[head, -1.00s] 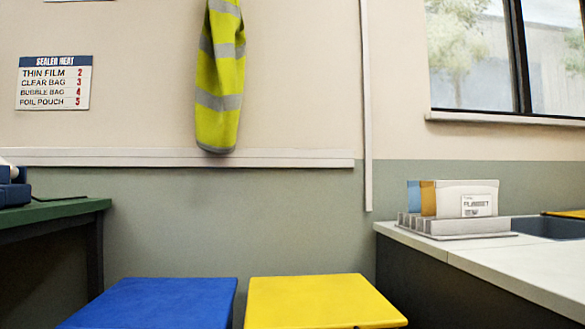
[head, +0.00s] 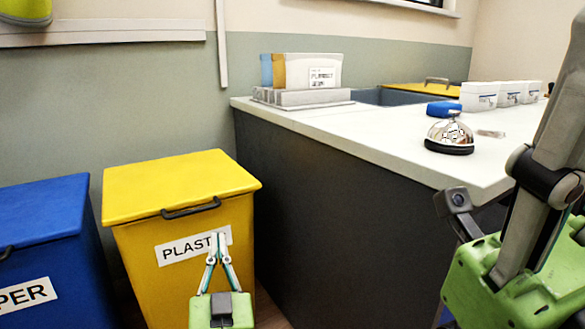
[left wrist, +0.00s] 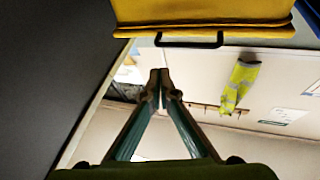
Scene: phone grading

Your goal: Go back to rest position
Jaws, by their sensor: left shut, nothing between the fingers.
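My left gripper (head: 218,240) is at the bottom middle of the head view, in front of the yellow bin (head: 135,236) and overlapping its "PLAST" label. Its two fingers meet at the tips, with nothing between them. In the left wrist view the shut fingertips (left wrist: 160,76) are in the middle, below the upside-down yellow bin (left wrist: 205,22) and its dark handle. My right arm shows at the right edge of the head view, beside the counter's front edge. The fingers of my right gripper do not show.
A blue bin (head: 40,215) stands left of the yellow one. A white counter (head: 385,135) on a dark base runs along the right. It holds a file rack (head: 300,97), a silver bell (head: 450,138), a blue object (head: 444,108) and white boxes (head: 478,96).

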